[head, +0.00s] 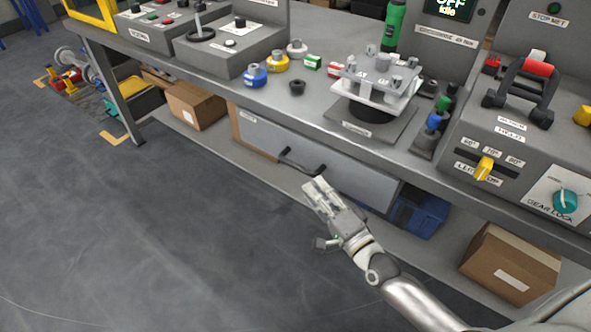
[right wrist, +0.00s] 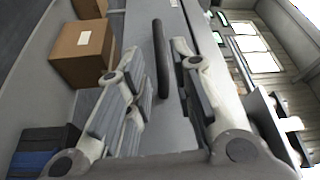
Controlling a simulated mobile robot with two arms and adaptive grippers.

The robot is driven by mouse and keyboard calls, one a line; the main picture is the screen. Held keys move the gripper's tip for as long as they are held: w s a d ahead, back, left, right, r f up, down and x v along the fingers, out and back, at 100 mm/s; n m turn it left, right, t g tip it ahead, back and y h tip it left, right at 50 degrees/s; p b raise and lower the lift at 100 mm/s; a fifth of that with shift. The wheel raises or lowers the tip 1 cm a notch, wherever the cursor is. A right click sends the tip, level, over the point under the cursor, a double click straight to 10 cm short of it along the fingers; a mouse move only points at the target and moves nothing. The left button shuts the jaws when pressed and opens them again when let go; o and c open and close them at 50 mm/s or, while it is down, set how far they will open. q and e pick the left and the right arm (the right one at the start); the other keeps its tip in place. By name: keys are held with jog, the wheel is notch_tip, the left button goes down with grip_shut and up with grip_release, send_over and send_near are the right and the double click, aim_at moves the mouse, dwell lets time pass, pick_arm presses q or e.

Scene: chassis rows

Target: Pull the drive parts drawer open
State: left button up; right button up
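The drawer (head: 345,178) has a plain grey front under the workbench and looks shut, with a small label at its upper left. Its dark bar handle (head: 300,163) sticks out from the front. My right gripper (head: 318,187) is just in front of the drawer, close to the handle's right end in the head view. In the right wrist view the handle (right wrist: 161,60) lies between the two spread fingers, with gaps on both sides and no clear contact. The right gripper is open and empty. My left gripper is not in view.
The workbench top (head: 300,105) above carries a metal fixture (head: 375,85), colored parts and control boxes. Cardboard boxes (head: 195,105) and (head: 510,262) and a blue bin (head: 420,212) sit on the lower shelf. The floor (head: 170,230) in front of the drawer is clear.

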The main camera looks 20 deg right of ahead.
aim_at(295, 164)
jog(key=x, duration=0.8)
jog(key=shift+w, duration=0.2)
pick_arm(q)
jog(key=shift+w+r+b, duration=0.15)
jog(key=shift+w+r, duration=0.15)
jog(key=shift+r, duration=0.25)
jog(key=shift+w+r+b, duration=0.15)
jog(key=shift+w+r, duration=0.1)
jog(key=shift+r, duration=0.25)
pick_arm(e)
jog(key=shift+w+a, duration=0.25)
jog(key=shift+w, duration=0.4)
grip_shut()
